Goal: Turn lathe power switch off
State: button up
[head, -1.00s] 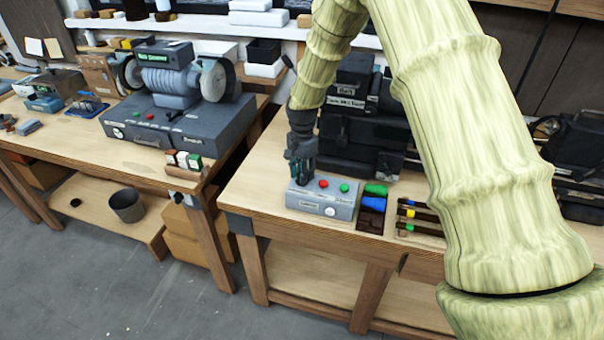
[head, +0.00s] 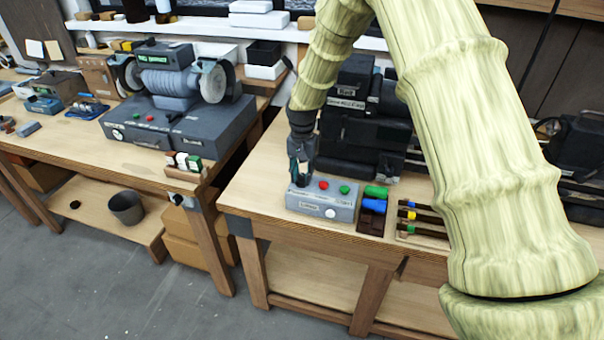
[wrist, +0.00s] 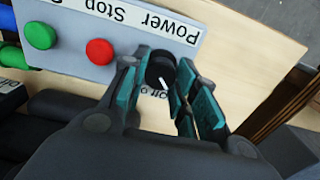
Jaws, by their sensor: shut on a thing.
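The lathe's grey control box (head: 345,206) sits near the front edge of the right bench. Its power switch is a black round knob (wrist: 158,66) with a white pointer mark, at the end of the box beside the word "Power". The pointer's setting is hard to read. My gripper (wrist: 160,88) comes down over the knob, with one teal finger on each side, and is shut on it. In the head view my gripper (head: 300,176) stands upright at the box's left end and hides the knob. The red button (wrist: 100,51) and green button (wrist: 40,35) are beside it, untouched.
Black machinery (head: 345,140) stands close behind the box. Colored blocks (head: 374,203) and handled tools (head: 421,219) lie to its right. Bare bench top lies left of the box.

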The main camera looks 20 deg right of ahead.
aim_at(302, 175)
jog(key=shift+w+d+r, duration=0.1)
jog(key=shift+w+r, duration=0.1)
jog(key=o, duration=0.8)
jog(key=shift+o, duration=1.1)
jog(key=shift+s+f, duration=0.1)
jog(key=shift+s, duration=0.05)
notch_tip(302, 175, up, 12)
